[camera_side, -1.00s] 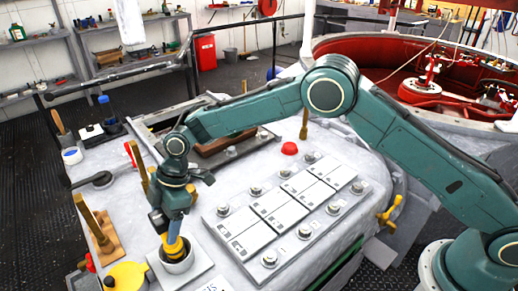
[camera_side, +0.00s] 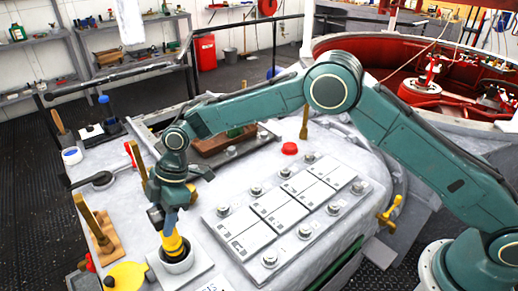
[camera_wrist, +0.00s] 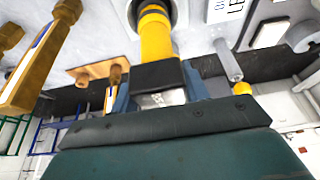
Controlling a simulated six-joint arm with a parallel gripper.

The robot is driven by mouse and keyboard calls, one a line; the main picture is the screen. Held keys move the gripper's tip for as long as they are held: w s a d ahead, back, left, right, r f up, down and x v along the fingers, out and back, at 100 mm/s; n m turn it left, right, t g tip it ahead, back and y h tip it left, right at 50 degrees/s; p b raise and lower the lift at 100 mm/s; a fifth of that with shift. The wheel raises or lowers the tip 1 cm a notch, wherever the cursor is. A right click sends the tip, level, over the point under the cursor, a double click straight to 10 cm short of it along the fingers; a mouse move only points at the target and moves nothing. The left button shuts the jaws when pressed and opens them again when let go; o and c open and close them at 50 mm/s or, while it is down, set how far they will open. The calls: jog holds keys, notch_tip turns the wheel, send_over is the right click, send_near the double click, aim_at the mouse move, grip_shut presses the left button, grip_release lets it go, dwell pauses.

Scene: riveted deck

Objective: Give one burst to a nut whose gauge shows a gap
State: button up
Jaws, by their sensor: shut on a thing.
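A yellow and black tool (camera_side: 173,243) stands with its lower end inside a round grey cup on a pale square plate (camera_side: 198,262), at the lower left of the side view. My gripper (camera_side: 163,216) is shut on the tool's dark upper part. The tool's yellow shaft (camera_wrist: 156,35) runs into the cup in the wrist view. A grey panel (camera_side: 240,262) to the right carries several nuts, such as a front one (camera_side: 269,259) and a rear one (camera_side: 309,158). White gauge strips (camera_side: 285,215) lie between the nut rows; their readings are too small to tell.
A red button (camera_side: 289,148) and a wooden-handled tool (camera_side: 304,122) stand behind the panel. A wooden block with an upright handle (camera_side: 107,240) and a yellow disc (camera_side: 127,276) are left of the cup. A brass tap (camera_side: 390,213) is at the deck's right edge.

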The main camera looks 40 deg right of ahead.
notch_tip(320, 180, up, 19)
jog(key=shift+f, duration=0.15)
dwell(0.5)
dwell(0.5)
